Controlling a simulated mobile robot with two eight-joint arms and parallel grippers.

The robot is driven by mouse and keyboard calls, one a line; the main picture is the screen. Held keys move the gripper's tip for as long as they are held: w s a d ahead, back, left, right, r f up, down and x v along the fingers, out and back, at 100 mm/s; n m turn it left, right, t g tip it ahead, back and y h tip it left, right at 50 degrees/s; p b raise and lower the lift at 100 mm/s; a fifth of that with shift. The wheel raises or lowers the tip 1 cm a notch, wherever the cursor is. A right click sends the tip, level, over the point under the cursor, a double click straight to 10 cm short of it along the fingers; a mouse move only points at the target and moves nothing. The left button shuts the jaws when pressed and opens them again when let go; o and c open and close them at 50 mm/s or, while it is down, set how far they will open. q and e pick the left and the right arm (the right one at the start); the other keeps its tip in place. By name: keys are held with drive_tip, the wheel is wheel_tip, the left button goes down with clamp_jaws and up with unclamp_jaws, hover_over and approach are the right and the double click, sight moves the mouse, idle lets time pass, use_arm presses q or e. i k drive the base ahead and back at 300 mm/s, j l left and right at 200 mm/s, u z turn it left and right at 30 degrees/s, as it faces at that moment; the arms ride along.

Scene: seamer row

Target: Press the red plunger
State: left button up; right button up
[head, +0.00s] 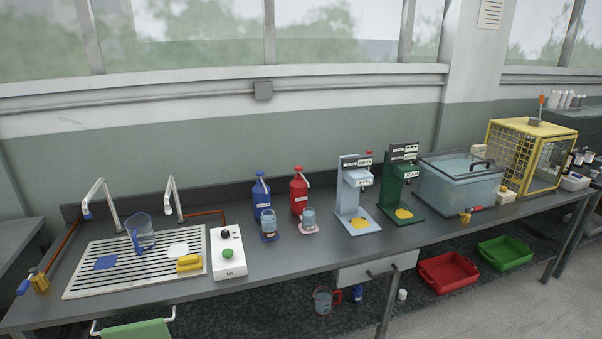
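A small red knob (369,154) shows just behind the top of the pale blue stand; I cannot tell whether it is the plunger, and its lower part is hidden. The pale blue stand (352,193) and a dark green stand (400,183) each have a yellow patch on the base. Neither of my grippers is in view.
The grey bench (290,262) holds a slatted drainer (130,282), a white box with a green button (228,253), blue jars on mats, a clear lidded tank (460,185) and a yellow cage (525,155). Below are a drawer (378,269), a red tray (447,272) and a green tray (505,253).

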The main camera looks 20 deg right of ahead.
sight(298, 168)
drive_tip(key=i+l+u, duration=0.2)
drive_tip(key=i+l, duration=0.15)
drive_tip(key=i, duration=0.35)
drive_tip(key=i+l+u, duration=0.2)
drive_tip(key=i+l, duration=0.25)
drive_tip(key=i, duration=0.2)
drive_tip(key=i+l+u, duration=0.2)
drive_tip(key=i+l, duration=0.35)
drive_tip(key=i, duration=0.1)
